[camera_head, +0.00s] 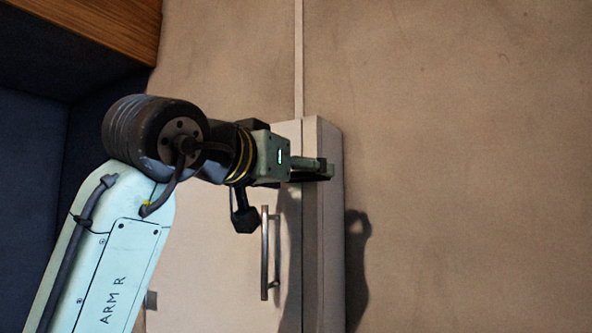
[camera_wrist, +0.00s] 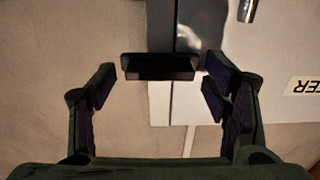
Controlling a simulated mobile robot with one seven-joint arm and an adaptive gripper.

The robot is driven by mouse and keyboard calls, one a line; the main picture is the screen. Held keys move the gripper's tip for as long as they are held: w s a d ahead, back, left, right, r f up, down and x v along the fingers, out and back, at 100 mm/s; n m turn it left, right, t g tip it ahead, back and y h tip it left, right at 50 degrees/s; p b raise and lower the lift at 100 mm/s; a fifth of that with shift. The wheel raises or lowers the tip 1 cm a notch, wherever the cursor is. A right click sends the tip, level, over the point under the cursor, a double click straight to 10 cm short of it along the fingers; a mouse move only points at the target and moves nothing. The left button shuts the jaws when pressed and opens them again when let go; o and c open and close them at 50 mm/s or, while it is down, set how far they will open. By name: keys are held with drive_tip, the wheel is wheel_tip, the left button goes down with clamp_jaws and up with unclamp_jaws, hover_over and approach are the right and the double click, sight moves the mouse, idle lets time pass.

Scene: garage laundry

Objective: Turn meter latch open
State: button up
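The meter box (camera_head: 214,275) is a pale cabinet on the wall, with its door facing left in the head view. In the wrist view a short dark bar (camera_wrist: 158,67), which looks like the latch, lies crosswise at the box's edge. My gripper (camera_head: 323,171) is at the upper part of the box's edge, where it hides the latch in the head view. In the wrist view my gripper (camera_wrist: 160,87) is open, with one finger on each side of the bar. Gaps show between the bar and both fingers.
A metal door handle (camera_head: 265,252) stands below my gripper and also shows at the top of the wrist view (camera_wrist: 247,10). A partly cut-off label (camera_wrist: 304,85) is on the door. The wall (camera_head: 460,160) to the right is bare. A wooden edge (camera_head: 105,25) is at upper left.

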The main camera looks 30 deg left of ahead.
drive_tip(key=c, duration=1.1)
drive_tip(key=shift+n, duration=0.4)
drive_tip(key=n+b, duration=0.1)
drive_tip(key=n, duration=0.3)
drive_tip(key=n+b, duration=0.1)
drive_tip(key=n, duration=0.3)
drive_tip(key=shift+f, duration=0.15)
drive_tip(key=n+b, duration=0.1)
drive_tip(key=n, duration=0.4)
drive_tip(key=shift+a, duration=0.1)
drive_tip(key=shift+f+n+b, duration=0.1)
drive_tip(key=shift+n+b, duration=0.45)
drive_tip(key=shift+n, duration=1.45)
drive_tip(key=shift+a, duration=0.1)
